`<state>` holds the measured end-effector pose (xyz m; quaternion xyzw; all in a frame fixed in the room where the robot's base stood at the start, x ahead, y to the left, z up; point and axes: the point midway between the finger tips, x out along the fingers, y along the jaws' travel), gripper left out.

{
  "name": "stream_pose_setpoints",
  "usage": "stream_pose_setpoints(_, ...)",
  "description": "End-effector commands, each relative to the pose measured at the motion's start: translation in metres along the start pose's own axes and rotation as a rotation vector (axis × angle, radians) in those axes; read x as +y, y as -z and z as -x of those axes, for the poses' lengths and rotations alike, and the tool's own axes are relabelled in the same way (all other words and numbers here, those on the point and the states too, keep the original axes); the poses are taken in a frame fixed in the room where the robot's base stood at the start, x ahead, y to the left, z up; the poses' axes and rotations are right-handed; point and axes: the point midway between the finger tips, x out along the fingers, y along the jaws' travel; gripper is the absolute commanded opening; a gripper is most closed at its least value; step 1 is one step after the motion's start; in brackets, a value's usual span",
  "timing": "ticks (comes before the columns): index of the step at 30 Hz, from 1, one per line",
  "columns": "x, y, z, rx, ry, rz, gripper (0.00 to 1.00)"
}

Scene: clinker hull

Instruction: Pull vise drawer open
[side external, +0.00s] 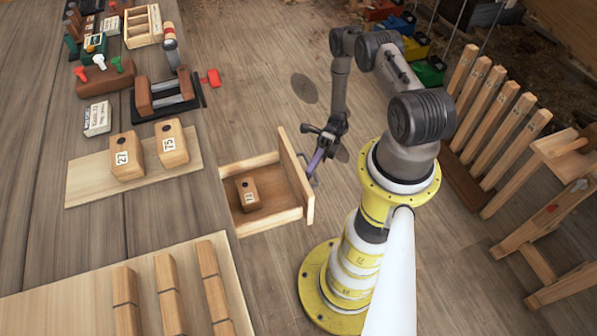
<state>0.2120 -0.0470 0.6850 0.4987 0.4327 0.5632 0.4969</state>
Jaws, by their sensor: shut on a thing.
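The wooden drawer (297,180) sticks out from the side of the workbench, pulled well open. A small wooden block (247,193) with a number on it lies inside. My gripper (314,170) is at the outer face of the drawer front, shut on the drawer handle. The handle is small here and mostly hidden by the fingers. A vise (165,97) with wooden jaws and metal bars sits on the bench top above and to the left.
Two numbered blocks (127,156) stand on a pale board on the bench (50,215). Long wooden pieces (168,290) lie on another board at the front. Upright wooden slats (490,95) and a wooden stand (545,215) are at the right. Floor beyond the drawer is clear.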

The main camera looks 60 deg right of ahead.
Motion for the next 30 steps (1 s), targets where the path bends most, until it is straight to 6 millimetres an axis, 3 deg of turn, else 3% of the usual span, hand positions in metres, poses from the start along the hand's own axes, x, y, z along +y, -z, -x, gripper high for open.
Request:
stream_pose_setpoints(13,0.0008,0.0022,0.0047,0.0,0.004,0.002,0.0)
stream_pose_setpoints(14,0.0008,0.0021,0.0047,0.0,0.004,0.002,0.17)
stream_pose_setpoints(18,0.0009,0.0023,0.0044,0.0,0.003,0.002,0.42)
stream_pose_setpoints(30,0.0006,0.0026,0.0086,-0.001,0.001,0.002,0.44)
